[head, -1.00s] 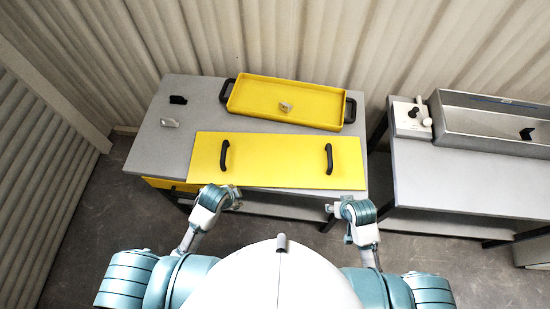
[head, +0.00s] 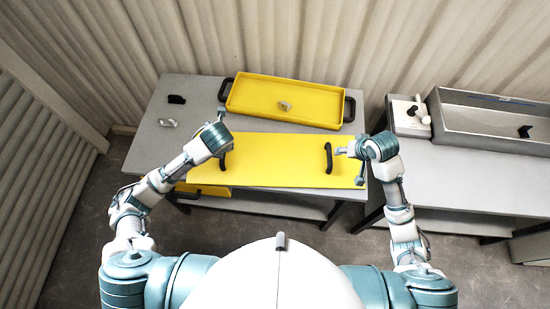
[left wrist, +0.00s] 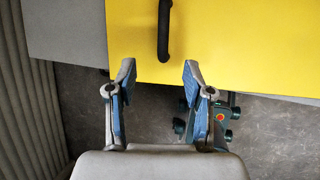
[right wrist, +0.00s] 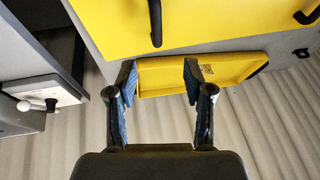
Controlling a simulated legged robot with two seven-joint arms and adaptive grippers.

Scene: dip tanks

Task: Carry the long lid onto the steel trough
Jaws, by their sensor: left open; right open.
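The long lid (head: 270,160) is a flat yellow panel lying on the grey table, with two black bar handles. Its left handle (head: 223,163) is partly hidden by my left gripper (head: 222,130), which is open and empty close to it. In the left wrist view the handle (left wrist: 164,30) lies beyond my open fingers (left wrist: 158,70). My right gripper (head: 347,165) is open beside the right handle (head: 328,158). In the right wrist view that handle (right wrist: 155,22) lies beyond the open fingers (right wrist: 160,70). The steel trough (head: 480,125) stands on the right-hand bench.
A yellow tray (head: 310,118) with black handles lies behind the lid. Small black (head: 177,99) and light (head: 168,122) pieces sit on the table's left. A white box with knobs (head: 405,128) stands left of the trough. A gap separates table and bench.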

